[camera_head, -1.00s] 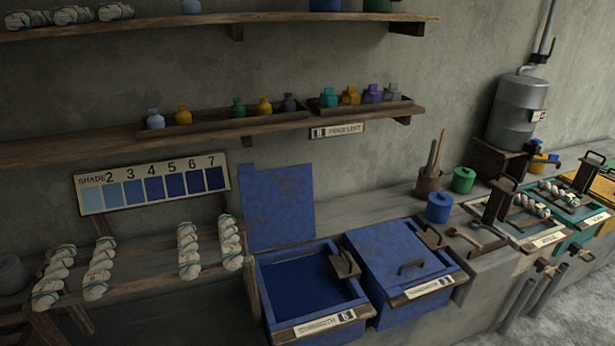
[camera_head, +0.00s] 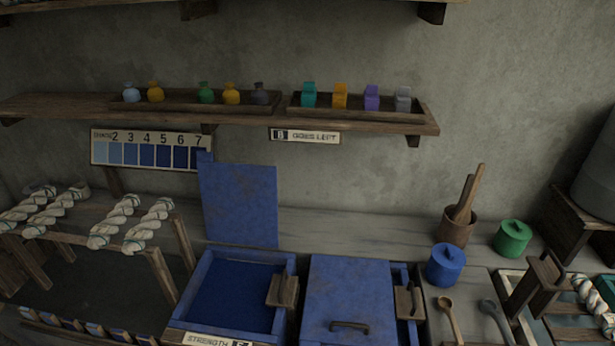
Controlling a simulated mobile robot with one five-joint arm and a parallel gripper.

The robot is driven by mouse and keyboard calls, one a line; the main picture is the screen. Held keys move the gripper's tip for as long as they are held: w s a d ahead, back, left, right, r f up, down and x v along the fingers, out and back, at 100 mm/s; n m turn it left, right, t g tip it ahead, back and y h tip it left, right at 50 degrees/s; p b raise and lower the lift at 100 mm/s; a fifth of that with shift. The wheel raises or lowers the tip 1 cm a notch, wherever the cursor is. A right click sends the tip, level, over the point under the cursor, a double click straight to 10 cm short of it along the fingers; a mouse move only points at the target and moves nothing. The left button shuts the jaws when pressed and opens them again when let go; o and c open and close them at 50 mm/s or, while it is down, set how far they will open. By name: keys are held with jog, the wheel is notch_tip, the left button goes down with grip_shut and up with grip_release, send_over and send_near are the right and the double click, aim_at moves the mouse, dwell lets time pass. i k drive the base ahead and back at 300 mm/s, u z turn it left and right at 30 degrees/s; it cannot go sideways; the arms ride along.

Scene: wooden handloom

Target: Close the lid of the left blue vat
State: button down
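The left blue vat (camera_head: 277,322) stands at the lower middle, with dark blue liquid (camera_head: 232,296) showing inside it. Its blue lid (camera_head: 240,205) stands upright at the vat's back edge, so the vat is open. A small wooden block (camera_head: 283,290) sits at the vat's right rim. To its right, the right blue vat is covered by its flat blue lid (camera_head: 347,290), which has a dark handle (camera_head: 349,326). My gripper is not in view.
A shelf (camera_head: 60,107) with small bottles and blocks runs along the wall above the lid. Skeins (camera_head: 118,220) hang on a wooden rack at left. A blue jar (camera_head: 446,264), a green jar (camera_head: 513,238) and a wooden pot (camera_head: 458,228) stand at right.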

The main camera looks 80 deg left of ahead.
aim_at(240, 202)
jog(key=z, duration=0.05)
jog(key=i, duration=1.1)
jog(key=u, duration=4.65)
jog(key=i, duration=1)
jog(key=u, duration=0.05)
